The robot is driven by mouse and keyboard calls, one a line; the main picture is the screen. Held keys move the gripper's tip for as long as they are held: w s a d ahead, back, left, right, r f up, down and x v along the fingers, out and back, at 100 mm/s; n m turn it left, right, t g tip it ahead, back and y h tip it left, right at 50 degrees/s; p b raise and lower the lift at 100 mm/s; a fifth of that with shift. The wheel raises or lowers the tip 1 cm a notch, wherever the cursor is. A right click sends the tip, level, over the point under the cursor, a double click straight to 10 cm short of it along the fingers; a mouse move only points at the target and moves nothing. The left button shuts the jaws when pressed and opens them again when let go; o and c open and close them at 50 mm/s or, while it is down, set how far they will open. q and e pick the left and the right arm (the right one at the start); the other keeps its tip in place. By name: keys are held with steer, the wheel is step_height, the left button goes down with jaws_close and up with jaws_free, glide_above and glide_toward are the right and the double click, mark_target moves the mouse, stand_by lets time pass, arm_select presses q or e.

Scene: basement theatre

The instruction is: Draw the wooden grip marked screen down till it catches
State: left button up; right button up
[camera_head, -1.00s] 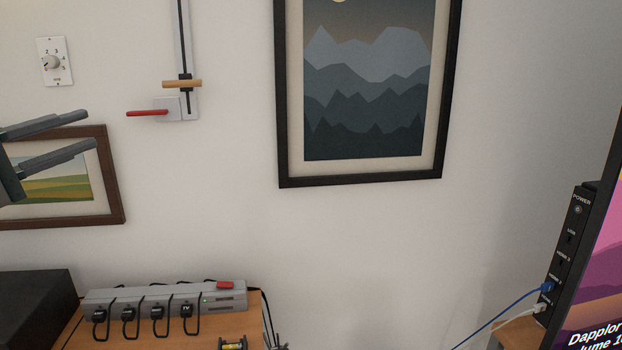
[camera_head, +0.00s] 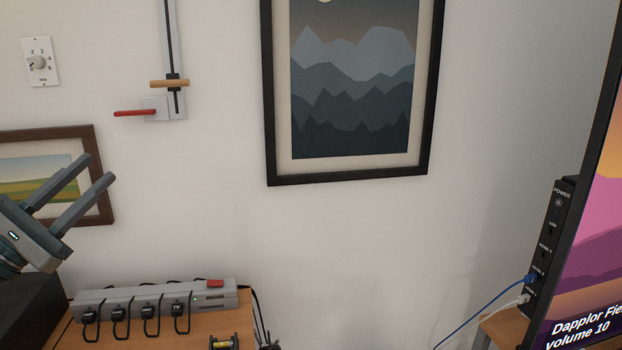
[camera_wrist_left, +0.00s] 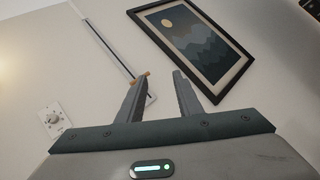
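The wooden grip (camera_head: 169,83) is a short tan bar across a slotted vertical rail (camera_head: 168,35) on the wall, near the rail's lower end. It also shows in the left wrist view (camera_wrist_left: 140,78), by the tip of the left-hand finger. A red lever (camera_head: 134,113) sticks out left from the bracket at the rail's foot. My left gripper (camera_head: 97,168) is open and empty, below and left of the grip in the head view, fingers pointing up and right. No screen cloth can be made out. My right gripper is not in view.
A framed mountain picture (camera_head: 432,110) hangs right of the rail; a smaller landscape (camera_head: 104,190) hangs behind my left gripper. A dial plate (camera_head: 39,62) is at upper left. A power strip (camera_head: 150,299) with plugs sits on the wooden table below. A display (camera_head: 590,220) stands at right.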

arm_select(q)
steer(key=s+a+f+m+g+y, duration=0.1)
steer(key=s+f+m+g+y, duration=0.15)
steer(key=f+m+y, duration=1.1)
steer(key=s+a+f+m+g+y, duration=0.15)
steer(key=s+f+m+y, duration=0.25)
steer(key=f+m, duration=1.85)
steer(key=s+d+f+n+g+h, duration=0.1)
steer(key=s+d+f+n+g, duration=0.3)
steer(key=s+f, duration=0.3)
steer(key=s+d+f+n+g+h, duration=0.1)
steer(key=s+d+f+n+g, duration=0.25)
steer(key=f, duration=0.65)
steer(key=s+d+f+n+g+h, duration=0.2)
steer(key=s+d+f+g, duration=0.15)
steer(key=s+d, duration=0.4)
steer(key=s+d+f+n+g+h, duration=0.2)
steer(key=s+d+f+n, duration=0.15)
steer(key=s+d, duration=0.35)
steer(key=w+f+m+t, duration=0.1)
steer(key=w+f, duration=0.1)
steer(key=f, duration=0.6)
steer(key=w+f, duration=0.3)
steer(key=f, duration=0.6)
steer(key=s+d+f+t, duration=0.1)
steer(key=f, duration=0.7)
steer(key=s+d+f+t, duration=0.1)
steer(key=s+d+f, duration=0.1)
steer(key=f, duration=0.7)
steer(key=shift+h, duration=0.45)
